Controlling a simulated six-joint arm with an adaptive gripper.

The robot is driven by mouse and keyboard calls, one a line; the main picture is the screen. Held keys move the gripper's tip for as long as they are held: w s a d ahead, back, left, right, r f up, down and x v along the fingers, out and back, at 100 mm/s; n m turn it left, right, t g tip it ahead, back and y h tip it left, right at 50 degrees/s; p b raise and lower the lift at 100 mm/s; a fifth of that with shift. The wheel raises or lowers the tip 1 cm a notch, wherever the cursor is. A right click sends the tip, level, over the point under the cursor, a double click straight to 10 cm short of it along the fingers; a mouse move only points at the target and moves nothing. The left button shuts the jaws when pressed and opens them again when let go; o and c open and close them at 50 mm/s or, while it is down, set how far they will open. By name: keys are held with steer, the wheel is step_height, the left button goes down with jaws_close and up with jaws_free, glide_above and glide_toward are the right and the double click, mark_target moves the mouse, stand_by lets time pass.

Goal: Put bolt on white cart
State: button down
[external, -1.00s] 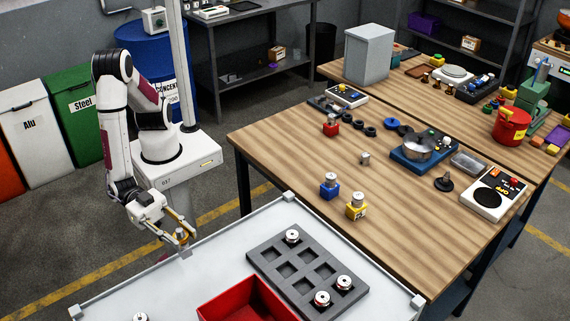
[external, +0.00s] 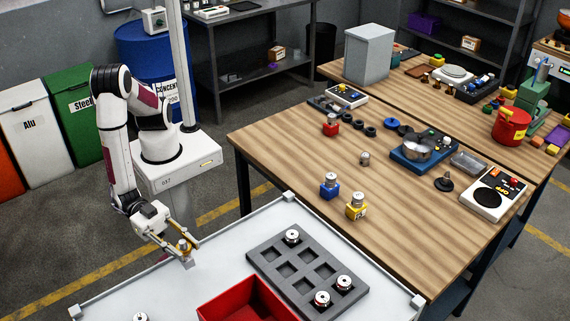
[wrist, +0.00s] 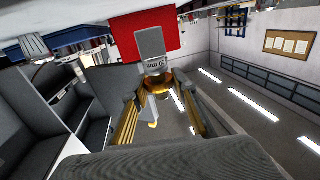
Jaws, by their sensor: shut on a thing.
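The white cart (external: 225,242) fills the front of the external view. My gripper (external: 188,247) is over its far left edge. It is shut on a small part with a brass-coloured round piece and a grey block, which I take as the bolt (external: 185,245). In the wrist view, my gripper's fingers (wrist: 163,112) stand on both sides of its copper-coloured ring (wrist: 158,83), with the labelled grey block beyond. The block's lower end is close to the cart top; I cannot tell whether it touches.
A grey tray with pockets (external: 278,271) holds several round silver parts on the cart. A red bin (external: 228,300) stands in front of it. Another round part (external: 140,317) is at the front left. The wooden bench (external: 300,165) adjoins on the right. The cart's left middle is clear.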

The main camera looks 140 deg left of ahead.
mark_target(185, 254)
steer(key=shift+f, duration=1.65)
steer(key=shift+f, duration=0.15)
steer(key=c, duration=1.6)
jaws_free()
steer(key=shift+s+d, duration=0.4)
steer(key=shift+s, duration=1.55)
steer(key=shift+s+d, duration=0.35)
steer(key=shift+s, duration=1.65)
steer(key=shift+s+d, duration=0.4)
steer(key=shift+s, duration=1.55)
